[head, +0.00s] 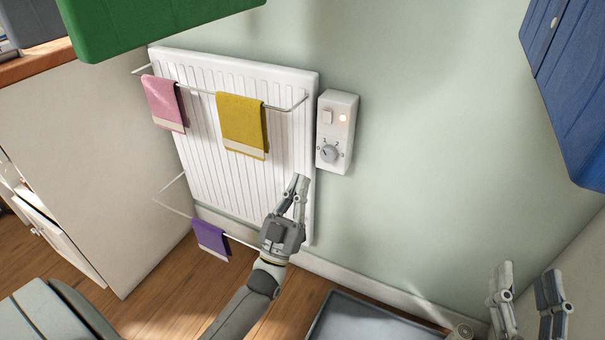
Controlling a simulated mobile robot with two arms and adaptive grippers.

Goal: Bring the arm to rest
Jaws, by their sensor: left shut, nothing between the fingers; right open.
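My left gripper (299,188) is shut and empty. It is in front of the lower right part of the white radiator (200,130), below the control box. Its arm comes up from the bottom of the head view. My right gripper (526,285) is open and empty at the lower right, in front of the wall. The white control box (338,110) is on the wall right of the radiator. It has a square switch (327,117), a lit round lamp (343,117) and a grey dial (329,153). Whether the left fingertips touch the radiator is hard to tell.
Pink (165,102) and yellow (241,124) towels hang on the upper rail, a purple towel (210,238) on the lower one. A grey tray (362,321) is on the floor. A green cabinet (150,22) and a blue one (575,90) overhang. The wall between is bare.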

